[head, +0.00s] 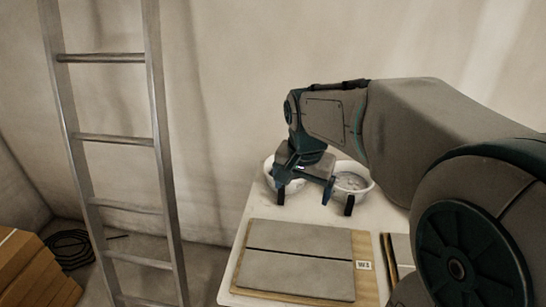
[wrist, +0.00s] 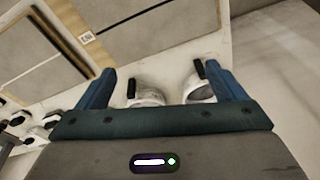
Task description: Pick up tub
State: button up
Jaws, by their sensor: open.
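Two white round tubs stand on the table's far part in the head view. The right tub (head: 354,179) shows grey contents; the left tub (head: 269,172) is partly hidden behind my gripper. My gripper (head: 315,201) is open and empty, pointing down, with its dark fingertips in front of the tubs. In the wrist view both tubs, one (wrist: 148,97) nearer the left finger and one (wrist: 200,91) nearer the right finger, show just past the gripper (wrist: 165,78) and are partly covered by its body. Neither tub is clearly between the fingers.
Grey tiles (head: 296,272) lie on a wooden board with a white label (head: 364,265) at the table's front. Long strips (head: 390,262) lie right of it. A ladder (head: 110,140), stacked wood (head: 32,272) and a coiled cable (head: 70,246) are at left. Several small dark-and-white pieces (wrist: 18,120) show in the wrist view.

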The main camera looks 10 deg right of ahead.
jog(key=w+f+m+g, duration=0.1)
jog(key=w+f+m, duration=0.1)
jog(key=w+m, duration=0.35)
jog(key=w+f+m, duration=0.2)
jog(key=w, duration=0.6)
jog(key=m+g+b, duration=0.1)
jog(key=m+b, duration=0.1)
jog(key=m, duration=0.6)
send_near(282, 191)
jog(key=w, duration=0.4)
jog(key=shift+n, duration=0.25)
jog(key=f, duration=0.4)
jog(key=f+p, duration=0.1)
jog(key=f, duration=0.4)
jog(key=d+f, duration=0.1)
jog(key=f, duration=0.4)
jog(key=shift+s, duration=0.2)
jog(key=shift+r, duration=0.15)
jog(key=c, duration=1.7)
